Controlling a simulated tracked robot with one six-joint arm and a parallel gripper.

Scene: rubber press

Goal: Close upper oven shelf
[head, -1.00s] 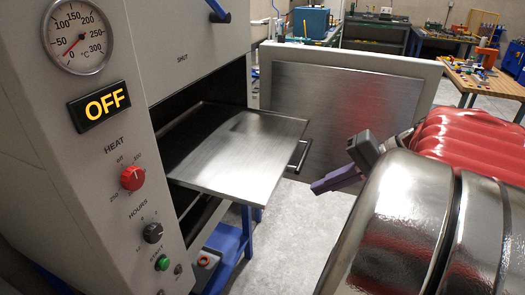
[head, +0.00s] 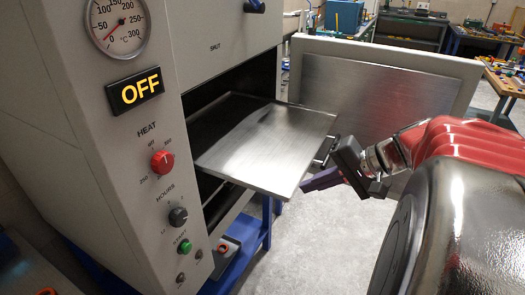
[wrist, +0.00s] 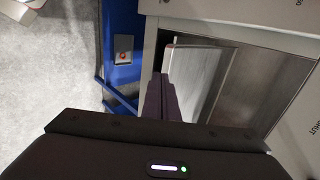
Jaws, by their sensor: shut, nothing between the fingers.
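The upper oven shelf (head: 262,148) is a flat brushed-metal tray that sticks out of the open oven chamber in the head view. A dark handle (head: 325,152) is on its right side. My gripper (head: 308,184) is shut and empty, its purple fingers close to the shelf's outer right edge. I cannot tell whether the fingertips touch the shelf.
The oven door (head: 400,105) stands open behind the shelf. The oven's control panel (head: 150,180) reads OFF and is at the left. A blue stand (head: 247,245) is under the oven. Grey floor (head: 320,245) is clear below my gripper.

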